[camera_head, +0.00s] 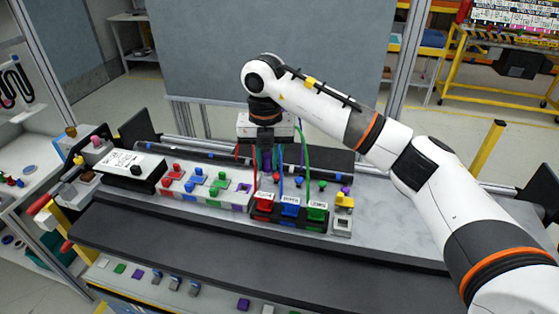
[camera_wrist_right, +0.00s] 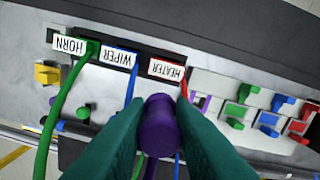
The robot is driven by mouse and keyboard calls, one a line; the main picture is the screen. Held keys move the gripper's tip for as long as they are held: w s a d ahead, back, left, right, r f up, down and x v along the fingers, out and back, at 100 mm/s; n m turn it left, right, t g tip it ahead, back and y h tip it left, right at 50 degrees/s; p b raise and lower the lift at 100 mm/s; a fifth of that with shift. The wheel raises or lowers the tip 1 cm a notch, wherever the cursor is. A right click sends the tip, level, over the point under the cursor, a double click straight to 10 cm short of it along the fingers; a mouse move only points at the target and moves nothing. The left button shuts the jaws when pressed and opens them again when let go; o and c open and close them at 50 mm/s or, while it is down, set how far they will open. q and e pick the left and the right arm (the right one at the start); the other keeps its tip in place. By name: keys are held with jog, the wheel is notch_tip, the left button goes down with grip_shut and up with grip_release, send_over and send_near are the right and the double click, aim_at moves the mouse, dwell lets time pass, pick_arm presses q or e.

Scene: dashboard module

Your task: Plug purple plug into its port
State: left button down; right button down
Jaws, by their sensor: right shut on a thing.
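My right gripper (camera_head: 266,150) points down above the back of the dashboard module. In the right wrist view its two dark teal fingers (camera_wrist_right: 158,135) are shut on the purple plug (camera_wrist_right: 159,125), one on each side. The plug also shows as a small purple piece (camera_head: 266,160) under the gripper in the head view, clear of the front blocks. A purple-marked spot (camera_head: 243,188) sits at the right end of the white block; purple there also shows in the right wrist view (camera_wrist_right: 204,103), partly hidden by a finger. I cannot tell if it is the port. My left gripper is not in view.
A black block (camera_head: 290,216) holds red (camera_head: 264,200), blue (camera_head: 290,205) and green (camera_head: 317,209) plugs with cables, labelled HEATER, WIPER and HORN. A yellow piece (camera_head: 344,199) stands to their right. Red, blue and green connectors stand left of the purple spot. The black front ledge (camera_head: 200,245) is bare.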

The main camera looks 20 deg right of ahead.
jog(key=w+a, duration=0.4)
jog(key=a, duration=0.1)
jog(key=shift+w+a+p, duration=0.15)
jog(key=shift+w+p, duration=0.05)
jog(key=shift+p, duration=0.2)
jog(key=shift+f, duration=0.15)
jog(key=shift+f+b, duration=1.8)
jog(key=shift+f, duration=1)
jog(key=shift+f+b, duration=1.1)
jog(key=shift+f, duration=0.35)
jog(key=c, duration=1.2)
grip_release()
jog(key=shift+o, duration=0.2)
